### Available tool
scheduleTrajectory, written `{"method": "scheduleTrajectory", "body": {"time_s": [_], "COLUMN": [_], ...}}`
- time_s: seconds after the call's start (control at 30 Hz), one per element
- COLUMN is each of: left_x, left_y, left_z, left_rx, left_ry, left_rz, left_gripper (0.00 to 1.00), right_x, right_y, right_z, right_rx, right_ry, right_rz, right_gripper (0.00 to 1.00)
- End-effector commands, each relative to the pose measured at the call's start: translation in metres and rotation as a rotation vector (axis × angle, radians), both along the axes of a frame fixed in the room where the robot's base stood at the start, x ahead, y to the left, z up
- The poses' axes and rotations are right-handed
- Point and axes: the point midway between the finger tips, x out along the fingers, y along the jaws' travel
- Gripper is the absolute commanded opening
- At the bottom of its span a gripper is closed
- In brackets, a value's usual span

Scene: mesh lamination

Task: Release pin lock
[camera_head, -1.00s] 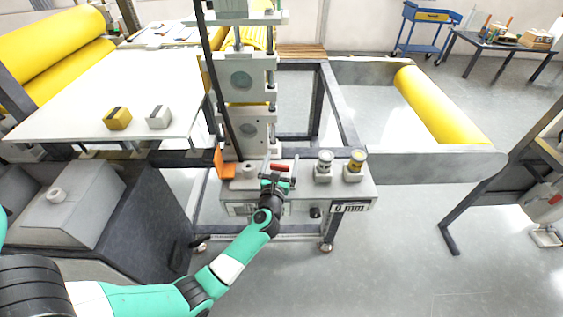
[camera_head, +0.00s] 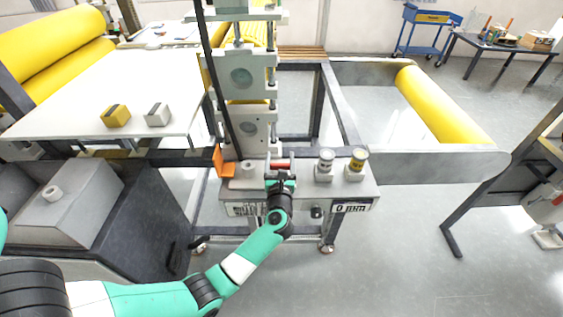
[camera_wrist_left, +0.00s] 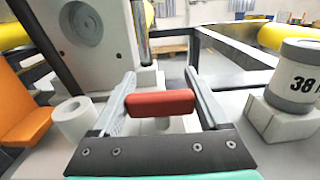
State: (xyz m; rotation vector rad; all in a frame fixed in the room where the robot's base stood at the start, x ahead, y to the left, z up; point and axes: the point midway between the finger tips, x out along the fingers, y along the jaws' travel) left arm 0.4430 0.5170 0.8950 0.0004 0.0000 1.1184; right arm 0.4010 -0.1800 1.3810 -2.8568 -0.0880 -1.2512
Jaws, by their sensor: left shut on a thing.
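The pin lock shows as a red handle (camera_head: 281,166) on top of the grey machine base, in front of the upright column. In the left wrist view the red bar (camera_wrist_left: 160,102) lies crosswise between the fingertips. My left gripper (camera_wrist_left: 161,98) is shut on this red handle, with one grey finger at each end. In the head view my left gripper (camera_head: 281,173) reaches over the front edge of the base and partly hides what is under the handle. My right gripper is not in view.
An orange block (camera_head: 228,165) and a short white cylinder (camera_head: 249,168) stand left of the handle. Two labelled canisters (camera_head: 325,160) (camera_head: 357,161) on white blocks stand to its right. The grey column (camera_head: 245,125) rises close behind. A display (camera_head: 350,207) reads 0 mm.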

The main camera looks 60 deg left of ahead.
Motion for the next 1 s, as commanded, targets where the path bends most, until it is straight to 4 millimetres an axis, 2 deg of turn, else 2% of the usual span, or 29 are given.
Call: {"method": "scheduleTrajectory", "body": {"time_s": [0.03,0.33,0.37,0.47,0.77,0.87,1.0], "left_x": [0.000,-0.001,-0.001,-0.001,-0.002,-0.007,-0.019], "left_y": [0.000,0.000,0.000,0.000,-0.003,-0.015,-0.044], "left_z": [-0.002,0.000,0.000,0.000,0.000,0.001,0.002], "left_rx": [0.000,0.000,0.000,-0.001,-0.001,-0.001,-0.001], "left_ry": [-0.001,0.001,0.001,0.000,0.000,0.002,0.003], "left_rz": [0.019,0.037,0.037,0.037,0.035,0.033,0.030], "left_gripper": [0.22,0.22,0.81,0.99,1.00,1.00,1.00], "right_x": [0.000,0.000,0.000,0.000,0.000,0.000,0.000], "right_y": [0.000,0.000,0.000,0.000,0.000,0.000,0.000], "right_z": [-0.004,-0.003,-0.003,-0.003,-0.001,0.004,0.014], "right_rx": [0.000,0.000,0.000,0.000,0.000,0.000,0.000], "right_ry": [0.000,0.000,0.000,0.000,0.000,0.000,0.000], "right_rz": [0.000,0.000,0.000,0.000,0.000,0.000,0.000], "right_gripper": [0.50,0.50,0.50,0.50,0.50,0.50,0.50]}}
